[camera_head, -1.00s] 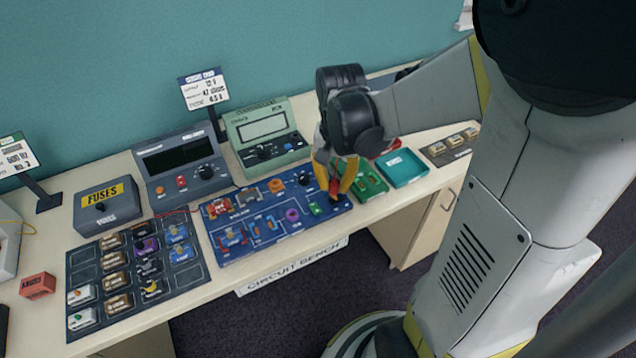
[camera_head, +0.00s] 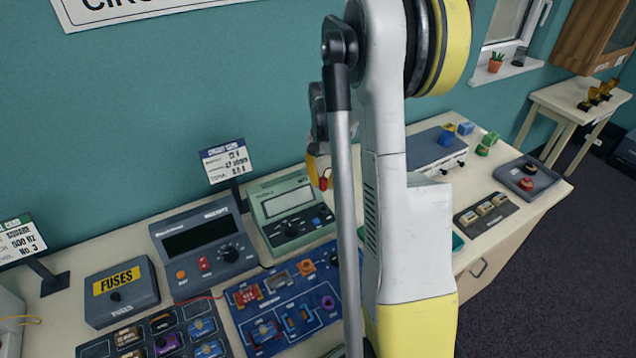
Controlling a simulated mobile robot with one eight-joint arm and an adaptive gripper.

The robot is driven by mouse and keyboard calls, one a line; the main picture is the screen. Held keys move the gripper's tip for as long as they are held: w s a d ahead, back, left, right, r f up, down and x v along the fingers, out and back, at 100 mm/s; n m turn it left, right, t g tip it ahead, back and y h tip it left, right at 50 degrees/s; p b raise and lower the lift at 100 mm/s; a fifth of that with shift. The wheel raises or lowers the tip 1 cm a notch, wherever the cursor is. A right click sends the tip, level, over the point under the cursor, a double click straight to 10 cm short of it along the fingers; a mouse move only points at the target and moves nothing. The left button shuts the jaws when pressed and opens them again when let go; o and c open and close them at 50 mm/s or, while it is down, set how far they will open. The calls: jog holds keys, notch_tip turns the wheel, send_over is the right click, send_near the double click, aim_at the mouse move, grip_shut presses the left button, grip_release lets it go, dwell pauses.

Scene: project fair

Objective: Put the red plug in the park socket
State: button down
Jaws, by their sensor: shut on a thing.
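My gripper (camera_head: 318,171) hangs in the air in front of the teal wall, right of the green meter (camera_head: 291,207) and higher than it. Its yellow finger shows, and the small red plug (camera_head: 323,183) is held at its tip; my arm hides much of the gripper. The blue circuit board (camera_head: 283,304) lies on the bench below, its right part hidden behind my arm. I cannot make out which socket is the park socket.
A dark meter (camera_head: 203,246) and a fuses box (camera_head: 122,290) stand left of the green meter. A sign (camera_head: 226,160) stands behind them. A parts tray (camera_head: 97,349) lies at the front left. A grey unit (camera_head: 433,148) and a red-button box (camera_head: 528,180) stand at the right.

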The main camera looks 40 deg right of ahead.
jog(key=shift+f+b, duration=2.15)
jog(key=shift+f, duration=1.15)
jog(key=shift+b, duration=0.35)
jog(key=shift+f+b, duration=0.75)
jog(key=shift+f, duration=0.1)
jog(key=c, duration=0.8)
grip_release()
jog(key=shift+r+p, duration=2.55)
jog(key=shift+r, duration=1.5)
